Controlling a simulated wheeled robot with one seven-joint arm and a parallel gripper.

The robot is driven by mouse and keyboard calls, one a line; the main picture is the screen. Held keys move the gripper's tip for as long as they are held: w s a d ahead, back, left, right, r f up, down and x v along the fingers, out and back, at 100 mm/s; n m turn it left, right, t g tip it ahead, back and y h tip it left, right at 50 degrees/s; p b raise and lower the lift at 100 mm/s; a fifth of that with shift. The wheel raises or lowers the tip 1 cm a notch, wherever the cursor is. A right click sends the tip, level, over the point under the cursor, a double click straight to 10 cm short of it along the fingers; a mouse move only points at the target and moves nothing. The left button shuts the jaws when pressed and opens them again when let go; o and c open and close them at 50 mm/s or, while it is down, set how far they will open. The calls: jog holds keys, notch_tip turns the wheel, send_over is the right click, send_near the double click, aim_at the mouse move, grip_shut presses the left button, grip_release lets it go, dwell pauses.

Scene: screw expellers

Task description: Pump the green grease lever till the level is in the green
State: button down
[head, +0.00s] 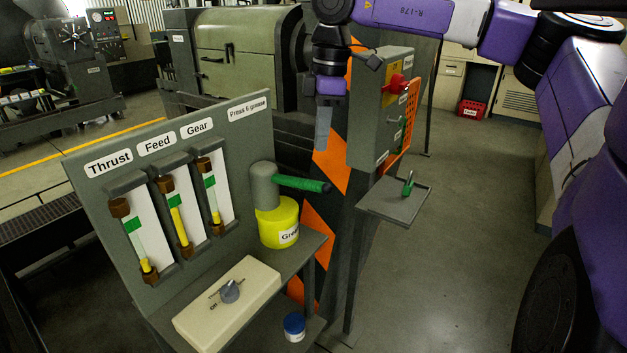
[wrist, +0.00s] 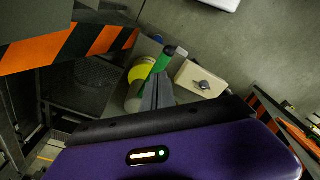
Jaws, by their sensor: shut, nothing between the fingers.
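The grease pump has a grey head (head: 264,187) with a green lever (head: 302,184) sticking out to the right, above a yellow grease pot (head: 278,224). The lever looks nearly level. My gripper (head: 322,145) is shut and empty, pointing down, above and behind the lever's end. In the wrist view the green lever (wrist: 165,60) shows just beyond my fingertips (wrist: 158,85); contact is not visible.
A beige box with a grey knob (head: 229,291) and a blue-lidded jar (head: 294,325) are at the front. An orange-striped post (head: 334,165), a grey control cabinet (head: 372,120) and a small shelf with a padlock (head: 395,205) stand behind. Open floor lies right.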

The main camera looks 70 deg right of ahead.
aim_at(293, 182)
jog(key=shift+f, duration=0.1)
dwell(0.3)
jog(key=shift+w+a+f+b, duration=0.15)
jog(key=shift+f+b, duration=0.6)
jog(key=shift+f, duration=0.95)
jog(key=shift+w+a+f+b, duration=0.15)
jog(key=shift+f+b, duration=0.6)
jog(key=shift+f, duration=0.95)
jog(key=shift+d+f, duration=0.1)
